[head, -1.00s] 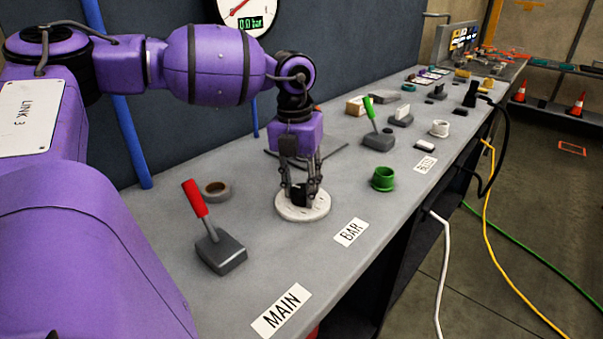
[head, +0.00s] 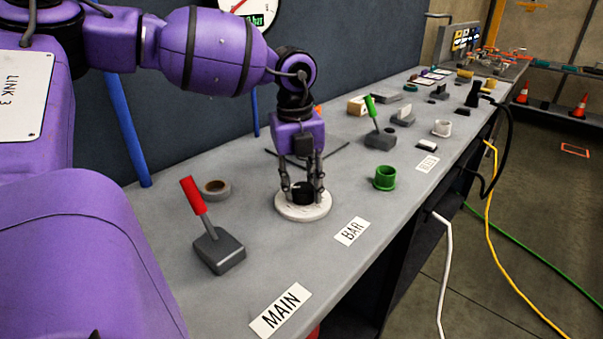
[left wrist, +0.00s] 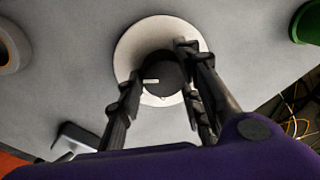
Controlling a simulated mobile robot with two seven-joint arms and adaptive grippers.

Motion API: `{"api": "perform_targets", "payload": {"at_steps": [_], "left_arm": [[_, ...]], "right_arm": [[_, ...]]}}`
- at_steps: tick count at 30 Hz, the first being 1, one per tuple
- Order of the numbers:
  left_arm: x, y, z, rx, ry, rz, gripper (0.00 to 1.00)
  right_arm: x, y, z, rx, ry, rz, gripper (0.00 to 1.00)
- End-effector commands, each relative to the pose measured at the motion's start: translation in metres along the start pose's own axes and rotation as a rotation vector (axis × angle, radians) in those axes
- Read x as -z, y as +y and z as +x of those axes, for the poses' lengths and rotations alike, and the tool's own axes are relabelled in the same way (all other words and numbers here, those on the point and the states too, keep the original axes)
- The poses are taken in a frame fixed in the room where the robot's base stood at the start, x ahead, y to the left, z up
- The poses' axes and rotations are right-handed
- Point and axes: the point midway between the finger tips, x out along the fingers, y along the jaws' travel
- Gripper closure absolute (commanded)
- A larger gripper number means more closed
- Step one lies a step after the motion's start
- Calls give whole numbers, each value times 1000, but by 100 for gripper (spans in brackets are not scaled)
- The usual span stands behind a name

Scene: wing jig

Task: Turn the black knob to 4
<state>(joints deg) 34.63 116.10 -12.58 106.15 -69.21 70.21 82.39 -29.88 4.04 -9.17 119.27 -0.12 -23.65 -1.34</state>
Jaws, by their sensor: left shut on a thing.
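The black knob (head: 302,191) stands at the centre of a round white dial (head: 303,211) on the grey bench, behind the BAR label (head: 351,231). My left gripper (head: 303,193) points down over the dial and is shut on the knob, one finger on each side. In the left wrist view the knob (left wrist: 163,73) shows between the fingers, with a pale pointer mark on it. The dial (left wrist: 130,45) shows around it. Its numbers are too small or hidden to read. My right gripper is not in view.
A red-handled lever (head: 219,250) and a grey tape ring (head: 215,190) stand to the left of the dial. A gauge (head: 247,10) hangs on the wall behind.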

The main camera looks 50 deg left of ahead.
Motion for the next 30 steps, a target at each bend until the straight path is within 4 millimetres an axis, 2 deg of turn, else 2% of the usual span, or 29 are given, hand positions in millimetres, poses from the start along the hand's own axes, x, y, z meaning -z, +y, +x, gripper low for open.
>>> {"api": "perform_targets", "payload": {"at_steps": [10,11,14,24,28,30], "left_arm": [[-3,1,-2,-2,-9,-3,93],[-3,1,-2,-3,-9,-3,63],[-2,1,-2,-3,-7,-2,50],[-1,0,-2,-2,-3,-1,50],[-2,1,-15,-3,-6,-2,50],[-2,0,-28,-1,-8,-2,50]], "right_arm": [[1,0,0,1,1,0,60],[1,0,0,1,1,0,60],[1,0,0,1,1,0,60],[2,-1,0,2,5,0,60],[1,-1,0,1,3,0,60],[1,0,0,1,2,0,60]]}}
